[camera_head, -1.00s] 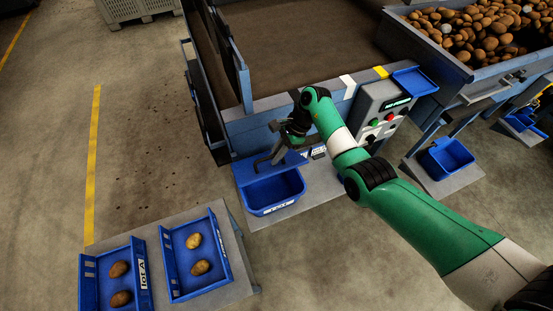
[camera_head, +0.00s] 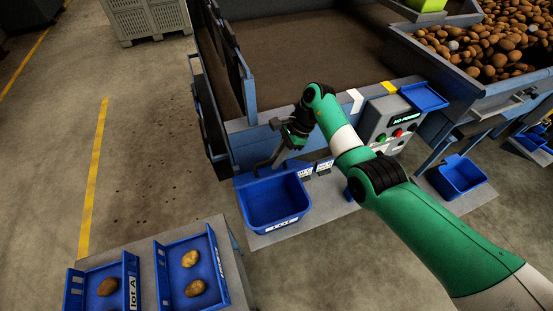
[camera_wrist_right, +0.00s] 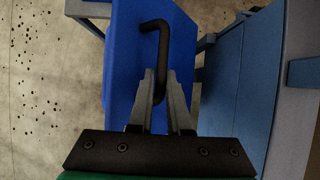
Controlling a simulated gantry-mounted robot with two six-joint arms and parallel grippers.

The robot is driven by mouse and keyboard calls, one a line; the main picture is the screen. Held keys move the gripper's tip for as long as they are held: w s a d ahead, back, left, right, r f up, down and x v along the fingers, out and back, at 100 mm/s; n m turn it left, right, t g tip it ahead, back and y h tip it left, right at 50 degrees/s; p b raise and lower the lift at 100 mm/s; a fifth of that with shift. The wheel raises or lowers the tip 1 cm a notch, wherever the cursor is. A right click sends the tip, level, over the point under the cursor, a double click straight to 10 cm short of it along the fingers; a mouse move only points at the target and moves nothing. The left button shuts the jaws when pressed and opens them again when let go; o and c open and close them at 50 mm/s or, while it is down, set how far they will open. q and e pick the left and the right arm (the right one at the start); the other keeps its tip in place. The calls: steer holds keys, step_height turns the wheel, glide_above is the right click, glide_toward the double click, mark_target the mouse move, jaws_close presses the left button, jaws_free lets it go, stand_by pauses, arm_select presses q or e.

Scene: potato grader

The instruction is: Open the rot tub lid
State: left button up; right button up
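The blue rot tub (camera_head: 276,222) stands on a grey platform in front of the machine, and its inside is widely visible in the head view. Its blue lid (camera_wrist_right: 124,60) shows in the right wrist view with a dark bent handle (camera_wrist_right: 155,24); in the head view the lid is nearly edge-on at the tub's back. My right gripper (camera_wrist_right: 161,76) has the handle bar between its two fingers, closed around it. In the head view my right gripper (camera_head: 282,150) is above the tub's back edge, partly hidden by its wrist. My left gripper is not in view.
Blue lot trays with potatoes (camera_head: 190,259) stand on a table at the lower left. A control box (camera_head: 392,125) with buttons is right of the tub, with another blue tub (camera_head: 461,178) beyond. The machine's front wall (camera_head: 250,145) is close behind the gripper.

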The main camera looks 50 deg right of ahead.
steer(key=shift+o, duration=1.2)
step_height(320, 180, up, 8)
steer(key=p, duration=0.8)
steer(key=shift+r, duration=0.1)
